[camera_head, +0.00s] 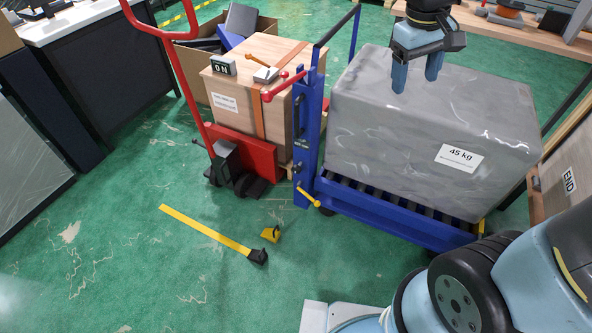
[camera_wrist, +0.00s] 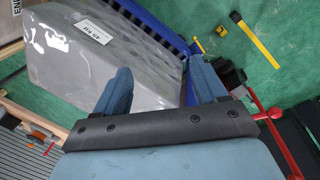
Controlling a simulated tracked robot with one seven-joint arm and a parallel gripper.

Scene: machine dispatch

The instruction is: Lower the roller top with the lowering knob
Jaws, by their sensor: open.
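The blue roller top (camera_head: 395,215) carries a large grey wrapped load (camera_head: 430,115) with a "45 kg" label. A blue post (camera_head: 309,135) stands at its left end. A red lever (camera_head: 284,86) with round ends is near the post's top, and a small yellow lever (camera_head: 309,194) is low on it. I cannot tell for sure which is the lowering knob. My gripper (camera_head: 416,79) is open and empty over the far part of the load, to the right of the post and apart from both levers. In the wrist view, the open fingers (camera_wrist: 162,82) show in front of the load.
A red pallet truck (camera_head: 256,153) with a wooden crate (camera_head: 250,85) stands left of the post. A yellow strip (camera_head: 205,231) and a yellow wedge (camera_head: 271,233) lie on the green floor. A wooden bench (camera_head: 500,30) is behind.

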